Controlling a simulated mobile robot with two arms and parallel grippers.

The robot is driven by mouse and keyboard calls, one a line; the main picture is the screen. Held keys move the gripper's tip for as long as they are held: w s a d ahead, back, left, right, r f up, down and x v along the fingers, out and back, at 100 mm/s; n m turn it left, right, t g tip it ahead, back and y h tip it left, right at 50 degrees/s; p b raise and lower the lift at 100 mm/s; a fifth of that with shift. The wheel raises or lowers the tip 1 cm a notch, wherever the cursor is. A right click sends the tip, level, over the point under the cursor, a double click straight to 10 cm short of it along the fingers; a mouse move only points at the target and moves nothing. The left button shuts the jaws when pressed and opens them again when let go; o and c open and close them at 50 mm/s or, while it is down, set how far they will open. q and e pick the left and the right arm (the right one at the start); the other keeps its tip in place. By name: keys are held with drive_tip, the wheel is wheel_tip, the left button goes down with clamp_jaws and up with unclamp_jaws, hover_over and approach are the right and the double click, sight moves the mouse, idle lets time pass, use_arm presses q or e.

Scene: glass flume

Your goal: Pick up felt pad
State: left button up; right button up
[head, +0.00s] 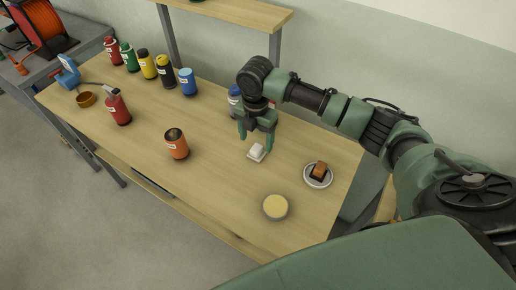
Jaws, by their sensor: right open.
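A small white block-like piece (256,152), which looks like the felt pad, lies on the wooden table right of the middle. My right gripper (256,137) points down just above and behind it. Its two fingers are apart, with nothing seen between them. I cannot tell how much height separates the fingertips from the white piece. My left gripper is out of view.
A white dish (318,175) with a brown-orange block (319,168) stands to the right. A round cream-yellow disc (275,207) lies near the front edge. An orange can (176,144) stands left. Several coloured bottles line the back, and a blue one (235,97) stands behind my gripper.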

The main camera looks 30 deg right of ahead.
sight(256, 148)
wheel_tip(256, 148, down, 5)
drive_tip(key=shift+s+a+r+p, duration=0.1)
drive_tip(key=shift+s+r+p, duration=0.1)
drive_tip(key=shift+p, duration=0.55)
drive_tip(key=shift+f, duration=0.25)
drive_tip(key=c, duration=1.4)
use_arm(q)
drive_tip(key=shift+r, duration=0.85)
use_arm(e)
drive_tip(key=shift+r, duration=0.1)
